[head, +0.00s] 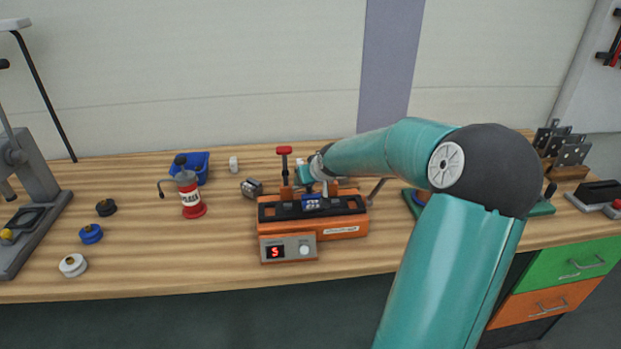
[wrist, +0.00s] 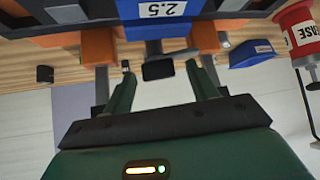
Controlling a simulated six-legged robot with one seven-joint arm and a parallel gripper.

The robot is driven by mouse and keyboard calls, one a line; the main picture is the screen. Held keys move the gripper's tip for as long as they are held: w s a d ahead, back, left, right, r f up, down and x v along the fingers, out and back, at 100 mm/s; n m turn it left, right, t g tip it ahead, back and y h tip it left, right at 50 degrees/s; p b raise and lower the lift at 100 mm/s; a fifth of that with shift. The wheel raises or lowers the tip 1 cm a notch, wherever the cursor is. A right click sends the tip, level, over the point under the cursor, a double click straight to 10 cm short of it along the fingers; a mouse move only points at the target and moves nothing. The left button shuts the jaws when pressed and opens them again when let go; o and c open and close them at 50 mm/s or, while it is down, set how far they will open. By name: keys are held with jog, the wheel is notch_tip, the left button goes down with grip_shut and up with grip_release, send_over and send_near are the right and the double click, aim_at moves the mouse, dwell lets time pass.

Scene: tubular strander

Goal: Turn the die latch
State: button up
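The orange machine (head: 340,225) stands on the bench with a black top and a blue die block (head: 311,203) in its middle. In the wrist view the blue block (wrist: 200,28) bears a "2.5" label. A dark lever-like piece (wrist: 158,70), possibly the die latch, sticks out below it between two orange posts. My gripper (wrist: 160,80) is open, its two green fingers on either side of this dark piece, with visible gaps. In the head view my gripper (head: 305,174) is small and partly hidden behind the machine's top parts.
A red grease can (head: 190,195) and a blue bin (head: 192,165) stand to the left. Several spools lie further left.

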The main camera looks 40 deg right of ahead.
jog(key=shift+w+d, duration=0.1)
jog(key=shift+r, duration=0.1)
jog(key=shift+v, duration=2.4)
jog(key=v, duration=0.8)
jog(key=shift+s+r, duration=0.25)
jog(key=shift+s, duration=0.05)
